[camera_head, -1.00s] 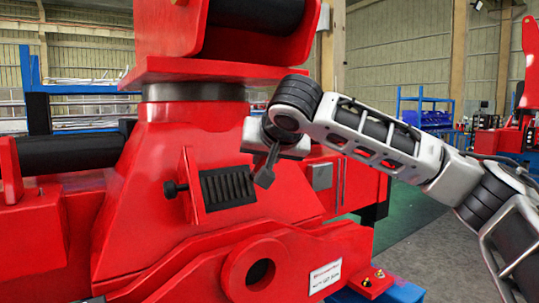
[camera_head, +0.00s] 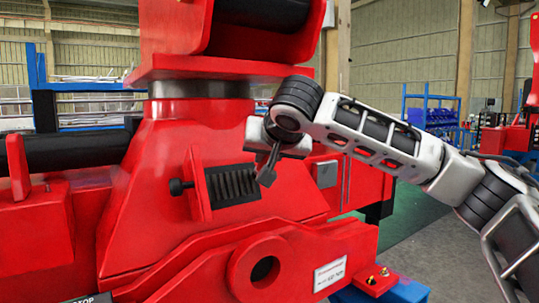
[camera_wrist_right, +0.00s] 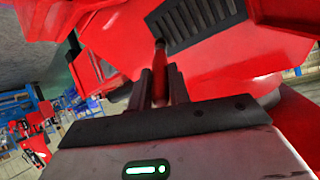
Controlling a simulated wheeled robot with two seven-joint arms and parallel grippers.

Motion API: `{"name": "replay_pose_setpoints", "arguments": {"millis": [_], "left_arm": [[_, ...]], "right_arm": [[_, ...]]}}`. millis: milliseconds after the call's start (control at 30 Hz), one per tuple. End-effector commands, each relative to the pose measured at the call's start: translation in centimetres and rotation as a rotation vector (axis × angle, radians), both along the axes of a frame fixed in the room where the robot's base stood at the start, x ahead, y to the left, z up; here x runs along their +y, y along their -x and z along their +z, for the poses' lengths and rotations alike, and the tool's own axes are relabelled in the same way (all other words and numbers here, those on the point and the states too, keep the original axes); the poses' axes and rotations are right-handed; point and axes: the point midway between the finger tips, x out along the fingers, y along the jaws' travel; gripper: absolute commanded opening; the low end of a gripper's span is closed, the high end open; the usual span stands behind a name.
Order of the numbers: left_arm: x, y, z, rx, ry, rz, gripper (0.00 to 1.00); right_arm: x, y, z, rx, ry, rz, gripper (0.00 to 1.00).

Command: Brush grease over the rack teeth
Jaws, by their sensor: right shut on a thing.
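The rack teeth (camera_head: 234,186) are a dark ribbed block set in a red bracket on the front of the red crane base. My right gripper (camera_head: 267,176) is just right of the rack's right end in the head view. In the right wrist view, my right gripper (camera_wrist_right: 161,88) is shut on a slim red brush (camera_wrist_right: 178,84) with a dark tip. The tip points toward the rack (camera_wrist_right: 197,20) and appears at its lower edge; I cannot tell whether it touches. In the head view the brush is not clearly visible. My left gripper is not in view.
A red lug with a round hole (camera_head: 264,269) and a white label plate (camera_head: 330,273) lie below. Blue shelving (camera_head: 432,112) stands far back right. Open floor (camera_head: 420,225) lies to the right.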

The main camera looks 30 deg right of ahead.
Motion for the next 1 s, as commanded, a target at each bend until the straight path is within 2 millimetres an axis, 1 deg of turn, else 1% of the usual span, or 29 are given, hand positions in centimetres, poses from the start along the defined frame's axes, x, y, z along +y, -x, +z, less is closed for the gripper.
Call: {"name": "replay_pose_setpoints", "arguments": {"millis": [400,567,900,1000], "left_arm": [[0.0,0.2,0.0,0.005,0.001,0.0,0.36],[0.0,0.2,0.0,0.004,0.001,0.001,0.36],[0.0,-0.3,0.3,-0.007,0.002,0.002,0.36],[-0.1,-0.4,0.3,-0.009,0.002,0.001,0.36]], "right_arm": [[0.0,-0.8,-0.3,0.0,0.0,-0.001,0.0],[0.3,-0.7,-0.3,-0.001,0.001,0.0,0.0],[3.0,-0.4,-0.3,0.0,0.0,0.002,0.0],[3.5,-0.3,-0.2,0.0,0.001,0.001,0.0]]}}
